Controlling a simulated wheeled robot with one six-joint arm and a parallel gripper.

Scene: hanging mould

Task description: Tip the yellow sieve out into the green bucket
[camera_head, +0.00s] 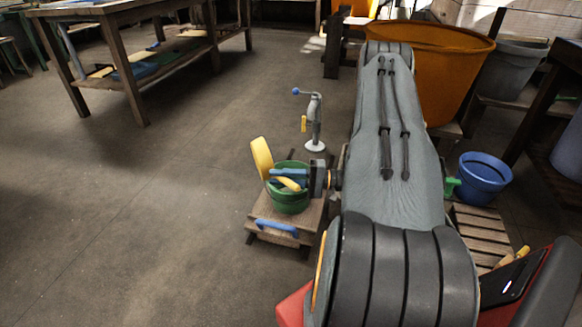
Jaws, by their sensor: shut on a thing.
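The yellow sieve (261,158) stands steeply tilted, almost on edge, at the back left of the green bucket (290,203). My gripper (283,181) is over the bucket's mouth, reaching in from the right. Its blue fingers are shut on a yellow part that looks like the sieve's handle. The bucket stands upright on a low wooden stand (260,215). The gripper and sieve hide most of the bucket's opening, so I cannot see what is in the bucket or the sieve. I cannot tell whether the sieve touches the rim.
A blue handle-like thing (277,228) is at the stand's front. A grey post with a blue knob (314,122) stands behind the bucket. A big orange tub (440,75) and a blue bucket (484,178) are at right, beyond my arm. The floor at left is clear.

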